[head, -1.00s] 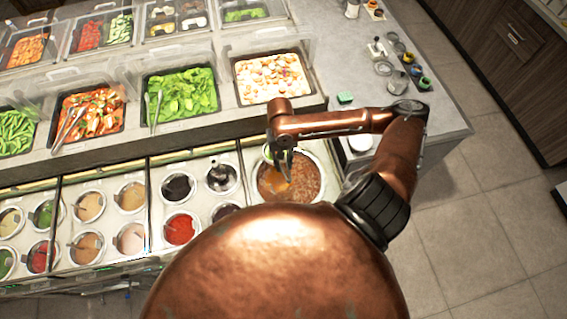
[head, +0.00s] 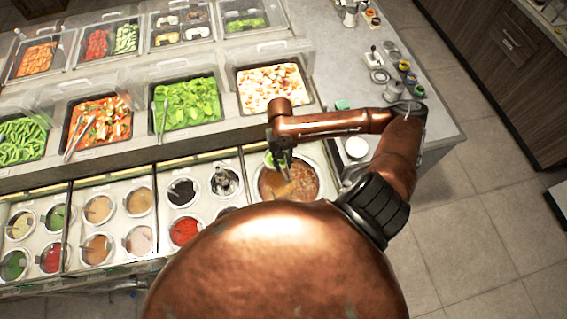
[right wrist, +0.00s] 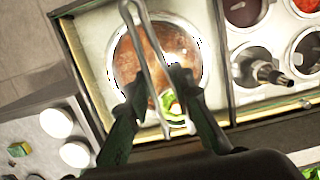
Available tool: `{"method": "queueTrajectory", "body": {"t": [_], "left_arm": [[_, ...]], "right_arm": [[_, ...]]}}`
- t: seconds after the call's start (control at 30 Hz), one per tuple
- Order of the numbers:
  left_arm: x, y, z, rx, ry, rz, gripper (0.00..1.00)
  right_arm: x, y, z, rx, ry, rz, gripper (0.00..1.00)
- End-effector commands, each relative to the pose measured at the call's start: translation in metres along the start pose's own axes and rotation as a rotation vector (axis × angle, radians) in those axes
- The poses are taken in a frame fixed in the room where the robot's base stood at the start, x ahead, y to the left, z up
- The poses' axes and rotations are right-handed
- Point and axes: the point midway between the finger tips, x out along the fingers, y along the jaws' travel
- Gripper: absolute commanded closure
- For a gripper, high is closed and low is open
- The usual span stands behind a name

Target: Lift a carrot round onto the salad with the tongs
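My right gripper (head: 283,163) hangs over a round well of orange-brown food (head: 303,183) at the right of the counter. In the right wrist view its two dark fingers (right wrist: 157,84) close around pale metal tongs (right wrist: 148,55), which lie between them above the well (right wrist: 122,62). A green-and-white piece (right wrist: 168,101) shows near one end of the tongs; I cannot tell whether they grip it. Leafy green salad (head: 190,102) fills a black bin behind the wells. No separate carrot round is clear; orange pieces (head: 38,58) fill a far-left bin. My left gripper is not in view.
Several sauce wells (head: 184,230) stand left of the gripper. Other bins hold green strips (head: 20,138), a red-orange mix (head: 100,125) and a pale mix (head: 270,84). Other tongs (head: 163,120) lean in the salad bin. Clear shields stand behind. Small jars (head: 405,65) stand on the right counter.

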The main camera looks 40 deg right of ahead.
Motion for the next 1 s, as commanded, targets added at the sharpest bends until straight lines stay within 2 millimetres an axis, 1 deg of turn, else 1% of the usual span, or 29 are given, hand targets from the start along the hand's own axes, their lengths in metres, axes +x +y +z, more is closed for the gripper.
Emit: {"method": "queueTrajectory", "body": {"t": [0.03, 0.1, 0.2, 0.3, 0.87, 0.93, 1.0], "left_arm": [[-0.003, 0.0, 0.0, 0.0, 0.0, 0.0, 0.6], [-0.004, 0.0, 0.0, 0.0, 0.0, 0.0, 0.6], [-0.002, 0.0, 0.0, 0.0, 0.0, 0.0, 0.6], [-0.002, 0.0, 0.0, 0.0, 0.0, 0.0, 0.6], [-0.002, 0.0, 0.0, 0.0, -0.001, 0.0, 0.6], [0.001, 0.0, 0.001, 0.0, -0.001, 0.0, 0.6], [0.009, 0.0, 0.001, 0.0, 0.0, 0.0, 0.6]], "right_arm": [[-0.008, 0.0, 0.001, -0.001, 0.001, 0.0, 0.82], [-0.017, 0.0, 0.002, -0.002, 0.002, 0.0, 0.82], [-0.028, 0.0, 0.004, -0.001, 0.001, 0.001, 0.82], [-0.034, 0.0, 0.006, 0.0, -0.001, 0.001, 0.82], [-0.034, 0.0, 0.006, 0.0, -0.002, 0.001, 0.82], [-0.032, -0.002, 0.005, -0.004, -0.002, 0.0, 0.82], [-0.028, -0.006, 0.004, -0.014, -0.002, -0.002, 0.82]]}}
